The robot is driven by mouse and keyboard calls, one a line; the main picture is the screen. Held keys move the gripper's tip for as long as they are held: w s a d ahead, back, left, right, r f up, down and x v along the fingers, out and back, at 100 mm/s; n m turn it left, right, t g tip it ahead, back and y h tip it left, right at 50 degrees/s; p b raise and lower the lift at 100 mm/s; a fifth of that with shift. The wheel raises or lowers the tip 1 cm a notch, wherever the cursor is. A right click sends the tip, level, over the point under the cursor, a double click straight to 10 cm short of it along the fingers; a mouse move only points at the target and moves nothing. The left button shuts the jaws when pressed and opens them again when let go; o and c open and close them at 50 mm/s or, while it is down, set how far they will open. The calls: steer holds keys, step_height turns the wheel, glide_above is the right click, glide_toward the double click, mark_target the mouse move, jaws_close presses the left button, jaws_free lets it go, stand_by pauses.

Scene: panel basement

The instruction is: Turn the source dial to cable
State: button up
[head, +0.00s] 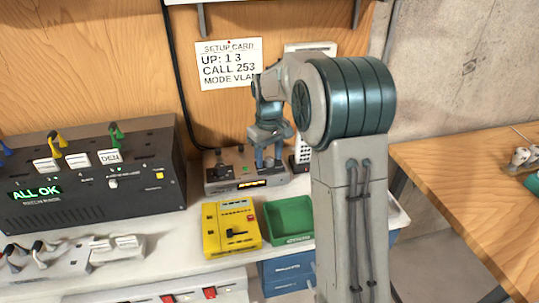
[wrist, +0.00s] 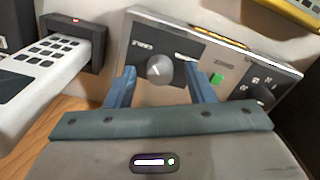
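The grey control box (head: 222,185) stands at the back of the white bench, with an amber display on its front. In the wrist view the box (wrist: 222,58) shows a round grey dial (wrist: 160,70) with a pale pointer mark, and a black knob (wrist: 262,95) ringed by small labels. The labels are too small to read, so I cannot tell which is the source dial or its setting. My gripper (wrist: 162,84) is open, with its fingers on either side of the grey dial and gaps visible. In the head view my gripper (head: 268,160) is over the box's right part.
A white keypad handset (wrist: 45,80) in a dark holder is beside the box. A yellow device (head: 230,228) and a green tray (head: 290,220) lie in front. A black patch rack (head: 90,190) stands left. A setup card (head: 229,63) hangs behind.

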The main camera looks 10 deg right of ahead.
mark_target(269, 159)
step_height(269, 159, up, 14)
stand_by(0.7)
steer(key=shift+s, duration=0.1)
